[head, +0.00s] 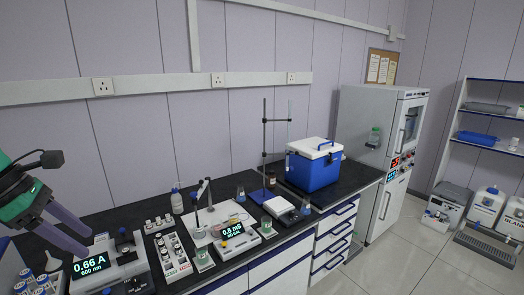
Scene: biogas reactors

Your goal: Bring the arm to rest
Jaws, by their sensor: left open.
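My left gripper (76,238) is at the left edge of the head view, on a green and dark wrist. Its two purple fingers are apart and nothing shows between them. It hangs above the left end of the black bench, just over or behind a white photometer (110,268) whose display reads 0.66 A, 600 nm. I cannot tell how far apart in height they are. My right gripper is out of view.
A tall white cabinet (375,120) is beyond. The floor at right front is clear.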

